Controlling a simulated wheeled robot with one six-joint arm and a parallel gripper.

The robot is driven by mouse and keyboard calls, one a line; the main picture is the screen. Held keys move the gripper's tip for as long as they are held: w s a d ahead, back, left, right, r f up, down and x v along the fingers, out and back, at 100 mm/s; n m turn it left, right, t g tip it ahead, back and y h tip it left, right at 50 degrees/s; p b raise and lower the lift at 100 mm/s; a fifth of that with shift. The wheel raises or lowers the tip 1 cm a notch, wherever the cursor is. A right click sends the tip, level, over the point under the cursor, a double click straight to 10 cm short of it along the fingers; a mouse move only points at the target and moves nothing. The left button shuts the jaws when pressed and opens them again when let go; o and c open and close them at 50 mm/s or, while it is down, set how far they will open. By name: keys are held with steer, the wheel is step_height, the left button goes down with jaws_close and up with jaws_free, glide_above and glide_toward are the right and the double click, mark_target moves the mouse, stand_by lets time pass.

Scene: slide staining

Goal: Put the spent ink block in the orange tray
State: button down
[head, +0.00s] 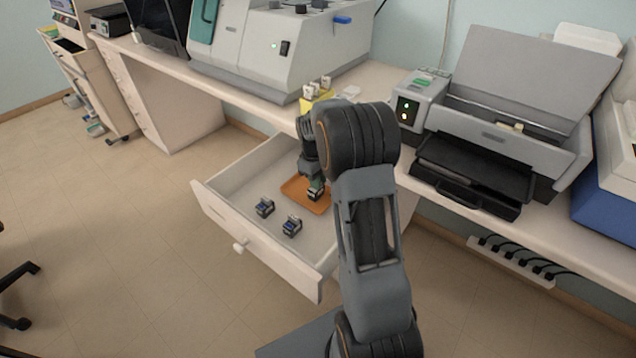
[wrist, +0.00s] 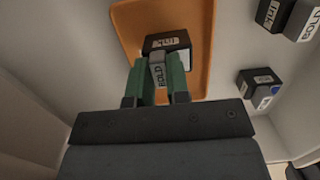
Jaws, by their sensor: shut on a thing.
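The orange tray (head: 292,189) lies inside the open drawer, toward its back; it also shows in the wrist view (wrist: 197,30). My gripper (head: 315,190) reaches down over the tray. In the wrist view its green fingers (wrist: 160,78) are shut on a dark ink block (wrist: 166,42) with a white label. The block is over the tray's area; I cannot tell whether it touches the tray floor. My arm hides part of the tray in the head view.
Two other ink blocks, one left (head: 265,207) and one right (head: 292,226), sit in the drawer (head: 225,180) in front of the tray. The drawer walls surround the tray. A printer (head: 500,120) stands on the bench at right, with a yellow holder (head: 312,103) near the bench edge.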

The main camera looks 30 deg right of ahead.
steer(key=shift+f, duration=0.5)
steer(key=shift+f, duration=0.1)
steer(key=c, duration=1.1)
jaws_free()
step_height(320, 180, up, 12)
steer(key=w+p, duration=0.1)
steer(key=p, duration=0.1)
steer(key=s+a+m+t, duration=0.2)
steer(key=s+a, duration=0.4)
steer(key=s, duration=0.4)
steer(key=s+a+r+m+t, duration=0.1)
steer(key=s+a+m+t, duration=0.1)
steer(key=s+a, duration=0.4)
steer(key=s+m, duration=0.1)
steer(key=s, duration=0.4)
steer(key=shift+a+r+y, duration=0.3)
